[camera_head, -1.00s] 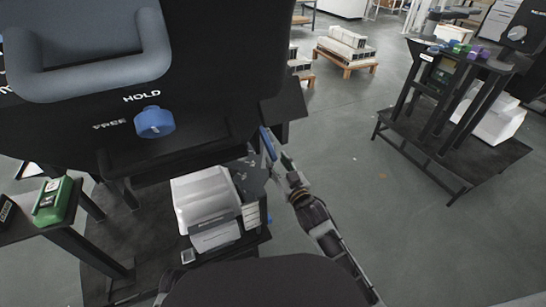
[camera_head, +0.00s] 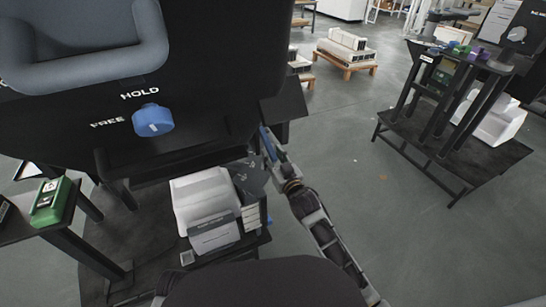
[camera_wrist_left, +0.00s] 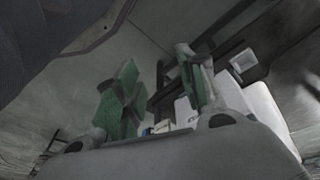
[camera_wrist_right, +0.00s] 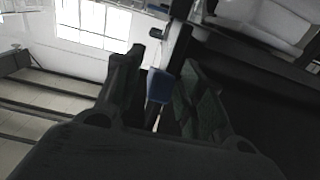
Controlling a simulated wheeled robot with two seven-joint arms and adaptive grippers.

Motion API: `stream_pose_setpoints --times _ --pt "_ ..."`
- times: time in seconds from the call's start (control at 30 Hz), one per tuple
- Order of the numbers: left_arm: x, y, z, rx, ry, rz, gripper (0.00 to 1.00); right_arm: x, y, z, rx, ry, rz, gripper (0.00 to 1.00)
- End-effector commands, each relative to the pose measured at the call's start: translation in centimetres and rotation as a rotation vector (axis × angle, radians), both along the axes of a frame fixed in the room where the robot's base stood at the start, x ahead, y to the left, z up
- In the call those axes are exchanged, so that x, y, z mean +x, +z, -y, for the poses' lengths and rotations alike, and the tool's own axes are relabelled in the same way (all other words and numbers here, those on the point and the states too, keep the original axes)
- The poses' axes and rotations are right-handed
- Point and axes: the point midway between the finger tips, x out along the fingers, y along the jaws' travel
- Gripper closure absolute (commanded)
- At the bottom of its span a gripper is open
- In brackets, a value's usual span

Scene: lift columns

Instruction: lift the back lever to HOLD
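A blue-ended lever (camera_wrist_right: 158,85) shows between the two fingers of my right gripper (camera_wrist_right: 160,62) in the right wrist view. The fingers stand apart on either side of it, and I cannot tell whether they touch it. In the head view my right gripper (camera_head: 274,153) is at the right side of the dark column unit (camera_head: 220,60), beside a blue strip (camera_head: 265,138). A blue knob (camera_head: 152,120) sits on the unit's face by the labels HOLD (camera_head: 140,95) and FREE (camera_head: 107,123). My left gripper (camera_wrist_left: 158,70) is open and empty in the left wrist view.
A white device (camera_head: 203,200) stands below the unit. A green box (camera_head: 48,202) lies on a dark stand at the left. A dark rack (camera_head: 440,115) stands at the right. The grey floor between unit and rack is clear.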

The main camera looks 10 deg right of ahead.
Motion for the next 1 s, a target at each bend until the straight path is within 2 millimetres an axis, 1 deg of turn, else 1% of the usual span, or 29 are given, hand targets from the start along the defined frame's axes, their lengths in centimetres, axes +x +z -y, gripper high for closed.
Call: stream_pose_setpoints --times 0.03,0.2,0.27,0.3,0.77,0.83,0.9,1.0 --pt "0.1 0.0 0.0 0.0 0.0 0.001 0.6 0.0 0.0 0.0 0.0 0.0 0.0 0.68" --pt "0.3 0.1 0.0 0.0 0.0 0.005 0.6 0.0 0.0 0.0 0.0 0.0 0.0 0.9" --pt "0.3 0.1 0.0 0.001 0.0 0.006 0.6 0.0 0.0 0.0 0.0 0.0 0.0 0.98" --pt "0.3 0.1 0.0 0.001 0.0 0.006 0.6 0.0 0.0 0.0 0.0 0.0 0.0 1.0" --pt "0.3 0.0 0.0 0.001 0.001 0.01 0.6 0.0 0.1 0.0 -0.002 0.0 -0.006 1.0" --pt "0.2 -0.6 -0.1 0.004 0.002 0.004 0.6 0.0 0.2 0.0 -0.003 0.0 -0.01 1.0" --pt "0.2 -1.9 -0.3 0.009 0.004 -0.001 0.6 0.0 0.3 0.0 -0.004 0.0 -0.015 1.0" --pt "0.3 -2.7 -0.4 0.013 0.005 -0.001 0.6 -0.1 0.4 0.0 -0.006 0.0 -0.02 1.0"
